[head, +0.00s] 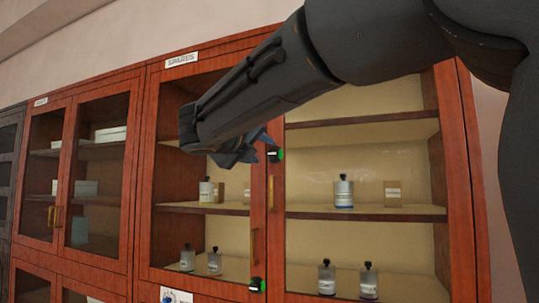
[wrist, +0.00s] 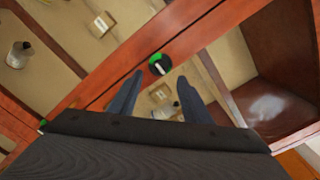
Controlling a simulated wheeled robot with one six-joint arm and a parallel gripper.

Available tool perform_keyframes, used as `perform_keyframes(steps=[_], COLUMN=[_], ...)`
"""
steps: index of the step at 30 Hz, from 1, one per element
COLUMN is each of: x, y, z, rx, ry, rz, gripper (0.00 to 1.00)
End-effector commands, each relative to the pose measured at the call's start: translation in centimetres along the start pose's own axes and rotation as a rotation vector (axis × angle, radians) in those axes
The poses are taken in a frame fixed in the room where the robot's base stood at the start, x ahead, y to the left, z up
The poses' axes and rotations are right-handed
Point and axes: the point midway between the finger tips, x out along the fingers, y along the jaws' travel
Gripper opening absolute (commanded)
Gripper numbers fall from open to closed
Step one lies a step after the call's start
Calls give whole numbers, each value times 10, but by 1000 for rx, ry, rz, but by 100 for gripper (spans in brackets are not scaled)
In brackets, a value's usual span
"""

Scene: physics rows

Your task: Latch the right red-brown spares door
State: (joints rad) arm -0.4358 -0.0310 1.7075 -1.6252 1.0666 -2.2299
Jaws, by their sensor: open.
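The red-brown cabinet labelled spares (head: 181,60) has two glazed doors. The right door (head: 463,180) stands at or near its frame; I cannot tell whether a small gap remains. A dark knob with a green mark (head: 275,155) sits high on its left stile and shows in the wrist view as a round green and black latch with a white pointer (wrist: 159,65). My gripper (head: 268,146) is open and empty in front of that stile. In the wrist view its fingers (wrist: 160,77) point at the latch, one to each side; contact is not clear.
A second green-marked knob (head: 257,284) sits lower, on the left door's stile, near a brass handle (head: 253,245). Another brass handle (head: 271,192) is below the upper knob. Bottles (head: 344,191) and small boxes stand on the shelves. Another red-brown cabinet (head: 70,105) adjoins on the left.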

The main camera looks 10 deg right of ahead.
Motion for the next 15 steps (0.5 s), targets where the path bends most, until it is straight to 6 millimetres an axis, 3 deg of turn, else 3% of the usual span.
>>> perform_keyframes(steps=[15], x=[67], y=[-2], z=[2], rx=[-9], ry=[-2], rz=[-4], gripper=[44])
